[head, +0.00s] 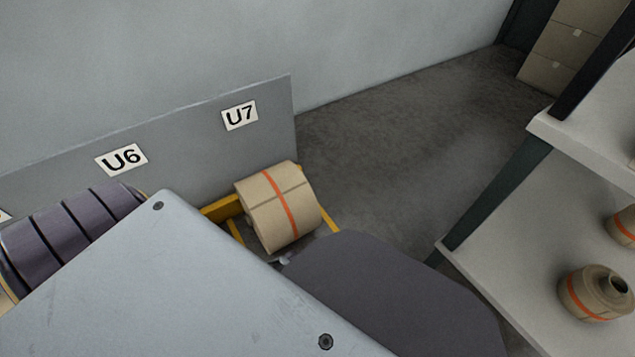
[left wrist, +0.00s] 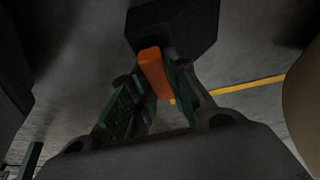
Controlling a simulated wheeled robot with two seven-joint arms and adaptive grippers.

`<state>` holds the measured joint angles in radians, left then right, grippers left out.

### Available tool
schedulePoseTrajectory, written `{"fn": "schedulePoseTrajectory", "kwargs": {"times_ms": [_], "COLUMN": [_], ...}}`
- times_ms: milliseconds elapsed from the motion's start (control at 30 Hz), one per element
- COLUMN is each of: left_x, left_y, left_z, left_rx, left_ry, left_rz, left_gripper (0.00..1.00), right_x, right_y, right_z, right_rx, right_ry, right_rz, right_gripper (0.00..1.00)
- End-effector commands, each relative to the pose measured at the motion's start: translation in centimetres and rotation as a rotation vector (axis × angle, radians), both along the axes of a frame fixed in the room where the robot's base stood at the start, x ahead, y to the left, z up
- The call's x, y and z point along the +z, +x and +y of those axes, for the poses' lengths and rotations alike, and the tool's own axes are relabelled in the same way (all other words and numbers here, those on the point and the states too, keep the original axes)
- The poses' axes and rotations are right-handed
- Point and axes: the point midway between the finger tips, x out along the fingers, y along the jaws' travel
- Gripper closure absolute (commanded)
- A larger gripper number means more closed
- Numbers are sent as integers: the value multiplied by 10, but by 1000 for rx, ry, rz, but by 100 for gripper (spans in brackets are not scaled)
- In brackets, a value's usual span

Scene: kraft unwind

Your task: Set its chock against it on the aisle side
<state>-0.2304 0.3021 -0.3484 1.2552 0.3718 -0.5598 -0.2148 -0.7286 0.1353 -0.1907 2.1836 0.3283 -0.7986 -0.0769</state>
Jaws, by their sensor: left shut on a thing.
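A tan kraft roll (head: 272,212) with an orange band lies on its side in front of the U7 sign (head: 240,116). Yellow floor framing (head: 222,209) shows beside it. In the left wrist view, my left gripper (left wrist: 157,88) is shut on the orange grip (left wrist: 153,72) of a black chock (left wrist: 172,25). The chock is over the grey floor, near a yellow line (left wrist: 248,86); I cannot tell if it touches the floor. A tan curved surface, likely the roll (left wrist: 306,105), fills the right edge there. The chock and left gripper are hidden in the head view. My right gripper is not in view.
A dark purple banded roll (head: 75,235) lies by the U6 sign (head: 121,159). A grey panel (head: 190,145) stands behind both bays. Shelving with small rolls (head: 592,292) stands at the right. The floor (head: 400,140) between the panel and the shelving is clear.

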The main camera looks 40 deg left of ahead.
Motion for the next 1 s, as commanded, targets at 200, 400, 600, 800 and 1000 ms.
{"fn": "schedulePoseTrajectory", "kwargs": {"times_ms": [200, 400, 600, 800, 1000], "left_x": [1, 1, 1, 1, 0], "left_y": [2, 2, 2, 2, 2], "left_z": [2, 3, 4, 3, 3], "left_rx": [0, 0, 0, 0, 0], "left_ry": [0, 0, 0, 0, 0], "left_rz": [-2, -2, -2, -2, -1], "left_gripper": [100, 100, 100, 100, 57], "right_x": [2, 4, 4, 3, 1], "right_y": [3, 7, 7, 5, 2], "right_z": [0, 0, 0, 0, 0], "right_rx": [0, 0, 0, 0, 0], "right_ry": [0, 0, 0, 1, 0], "right_rz": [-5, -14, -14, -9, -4], "right_gripper": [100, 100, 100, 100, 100]}}
